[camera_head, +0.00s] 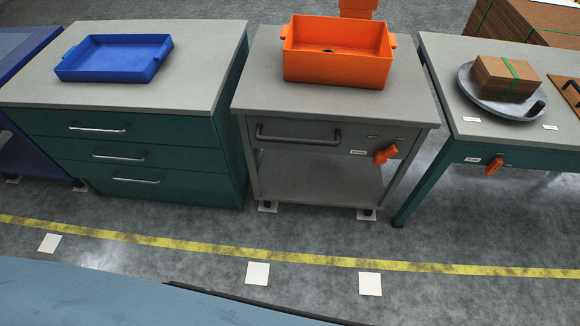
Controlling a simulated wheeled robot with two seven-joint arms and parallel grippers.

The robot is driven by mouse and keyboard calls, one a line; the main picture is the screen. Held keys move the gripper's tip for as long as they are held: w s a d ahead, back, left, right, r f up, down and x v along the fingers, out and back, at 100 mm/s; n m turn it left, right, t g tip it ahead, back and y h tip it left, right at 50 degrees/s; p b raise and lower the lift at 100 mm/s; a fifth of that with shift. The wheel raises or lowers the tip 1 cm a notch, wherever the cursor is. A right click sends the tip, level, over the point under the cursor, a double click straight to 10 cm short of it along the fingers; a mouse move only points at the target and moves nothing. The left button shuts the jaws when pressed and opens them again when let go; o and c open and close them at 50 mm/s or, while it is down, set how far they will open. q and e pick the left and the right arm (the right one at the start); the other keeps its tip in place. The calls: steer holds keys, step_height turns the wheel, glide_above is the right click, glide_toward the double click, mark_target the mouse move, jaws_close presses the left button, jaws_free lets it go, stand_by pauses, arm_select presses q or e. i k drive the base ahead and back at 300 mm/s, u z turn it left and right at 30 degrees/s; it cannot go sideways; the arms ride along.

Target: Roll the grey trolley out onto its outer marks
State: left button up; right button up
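The grey trolley (320,115) stands between a green drawer cabinet and a green-framed table. A dark bar handle (298,137) runs across its front, with an orange lever (385,155) to the right of it. Its visible front feet stand at two white floor marks (267,206) (366,214). Two more white marks, the left one (257,273) and the right one (370,284), lie bare on the floor nearer to me, just past the yellow line. An orange open bin (337,68) sits on the trolley top. Neither gripper is in view.
The drawer cabinet (137,155) stands close on the left with a blue tray (115,62) on top. The table (450,95) on the right holds a round grey plate (480,98) with a strapped brown stack (506,76). The floor before the trolley is clear across the yellow line (310,257).

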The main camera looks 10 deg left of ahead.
mark_target(320, 143)
steer(key=u, duration=0.05)
steer(key=k, duration=0.55)
steer(key=z, duration=0.95)
steer(key=i, duration=1.05)
steer(key=u, duration=0.65)
